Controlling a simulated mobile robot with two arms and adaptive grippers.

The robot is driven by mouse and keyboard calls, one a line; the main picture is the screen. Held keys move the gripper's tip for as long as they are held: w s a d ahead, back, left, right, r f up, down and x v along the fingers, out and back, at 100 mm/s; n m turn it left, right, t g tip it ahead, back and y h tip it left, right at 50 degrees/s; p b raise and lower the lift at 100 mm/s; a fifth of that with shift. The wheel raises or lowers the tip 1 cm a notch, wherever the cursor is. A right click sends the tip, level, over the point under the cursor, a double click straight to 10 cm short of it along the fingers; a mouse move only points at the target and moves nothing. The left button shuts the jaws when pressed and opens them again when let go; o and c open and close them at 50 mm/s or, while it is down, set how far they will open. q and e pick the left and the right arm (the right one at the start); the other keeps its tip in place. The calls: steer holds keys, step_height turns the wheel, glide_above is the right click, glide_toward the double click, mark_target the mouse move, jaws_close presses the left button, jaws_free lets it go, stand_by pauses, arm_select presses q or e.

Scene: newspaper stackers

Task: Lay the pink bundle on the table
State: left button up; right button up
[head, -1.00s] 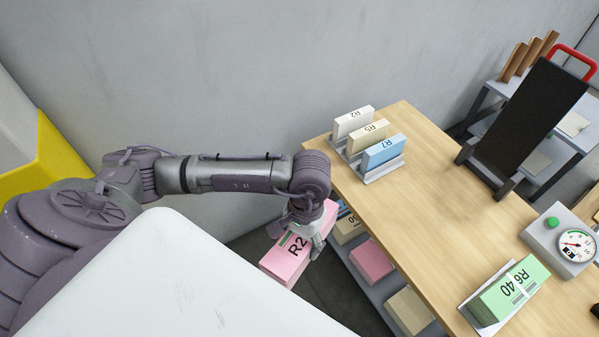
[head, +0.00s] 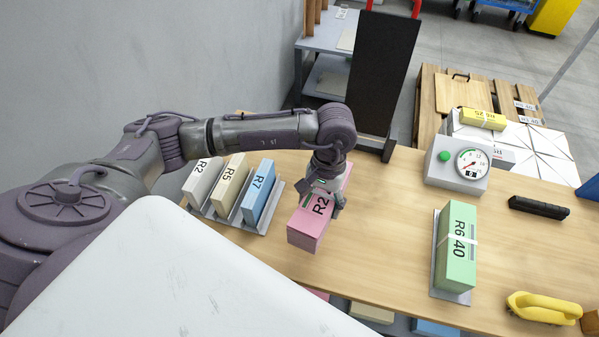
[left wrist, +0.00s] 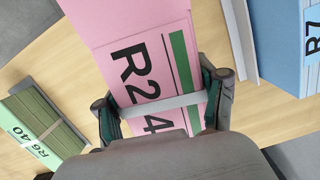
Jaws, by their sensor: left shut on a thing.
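The pink bundle (head: 304,232), marked R2, is between the fingers of my left gripper (head: 326,197). It is over the near part of the wooden table (head: 380,240), between the blue R7 block and the green bundle. I cannot tell whether its underside touches the table top. In the left wrist view the two fingers (left wrist: 165,104) grip the pink bundle (left wrist: 125,30) from both sides across its pale strap. Part of the bundle is hidden by my gripper in the head view. My right gripper is not in view.
White R2, cream R5 and blue R7 (head: 259,192) blocks stand in a rack left of the pink bundle. The green R6 40 bundle (head: 456,245) lies on a tray to the right. A dial box (head: 457,168), black bar (head: 538,207) and yellow handle (head: 541,308) are farther right.

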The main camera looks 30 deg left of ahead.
arm_select(q)
steer(key=w+d+n+b, duration=0.1)
steer(key=w+d+b, duration=0.2)
steer(key=w+b, duration=0.3)
steer(key=w, duration=0.4)
steer(key=shift+w+r+n, duration=0.2)
steer(key=shift+r+n, duration=0.1)
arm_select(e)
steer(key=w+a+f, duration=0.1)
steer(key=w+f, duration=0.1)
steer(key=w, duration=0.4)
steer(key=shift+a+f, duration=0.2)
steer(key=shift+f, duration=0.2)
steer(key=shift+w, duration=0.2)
